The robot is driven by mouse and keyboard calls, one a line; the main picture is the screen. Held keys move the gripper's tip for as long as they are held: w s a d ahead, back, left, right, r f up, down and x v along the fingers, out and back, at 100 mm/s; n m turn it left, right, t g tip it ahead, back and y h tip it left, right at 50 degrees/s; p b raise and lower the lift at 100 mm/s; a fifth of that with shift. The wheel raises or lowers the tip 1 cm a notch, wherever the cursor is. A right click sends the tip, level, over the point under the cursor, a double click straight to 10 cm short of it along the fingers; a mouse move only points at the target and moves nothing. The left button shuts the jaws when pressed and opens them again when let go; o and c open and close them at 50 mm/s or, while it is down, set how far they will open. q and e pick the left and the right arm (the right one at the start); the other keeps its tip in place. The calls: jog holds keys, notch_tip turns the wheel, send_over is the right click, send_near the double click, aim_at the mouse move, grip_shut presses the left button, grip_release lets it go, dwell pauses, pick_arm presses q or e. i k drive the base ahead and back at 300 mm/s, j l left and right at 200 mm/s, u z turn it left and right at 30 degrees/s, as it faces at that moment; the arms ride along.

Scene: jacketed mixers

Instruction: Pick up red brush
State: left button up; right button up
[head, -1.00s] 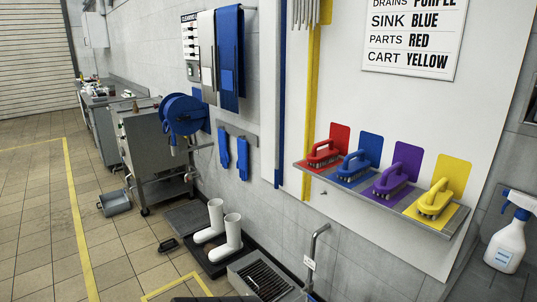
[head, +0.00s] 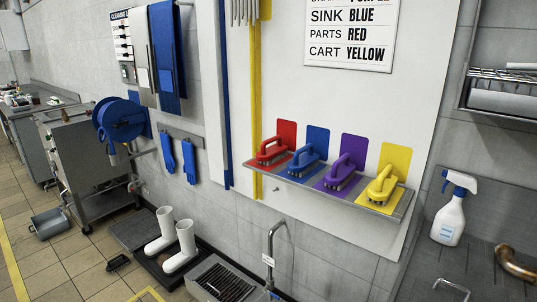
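The red brush (head: 271,150) sits at the left end of a wall shelf (head: 346,201), in front of a red backing panel. It has a looped handle on top and bristles below. A blue brush (head: 306,159), a purple brush (head: 342,172) and a yellow brush (head: 382,184) stand to its right in a row, each before a panel of its own colour. Neither of my grippers shows in the head view.
A sign (head: 350,32) hangs above the shelf and reads PARTS RED. A spray bottle (head: 449,209) stands right of the shelf on a metal surface. A faucet (head: 273,245), white boots (head: 180,247) and a boot grate (head: 222,283) are below.

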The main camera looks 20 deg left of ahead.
aim_at(272, 153)
jog(key=i+j, duration=0.2)
jog(key=j, duration=0.2)
jog(key=i+j+u, duration=0.1)
jog(key=j, duration=0.35)
jog(key=i+j, duration=0.35)
jog(key=i+j+u, duration=0.1)
jog(key=j, duration=0.35)
jog(key=i, duration=0.1)
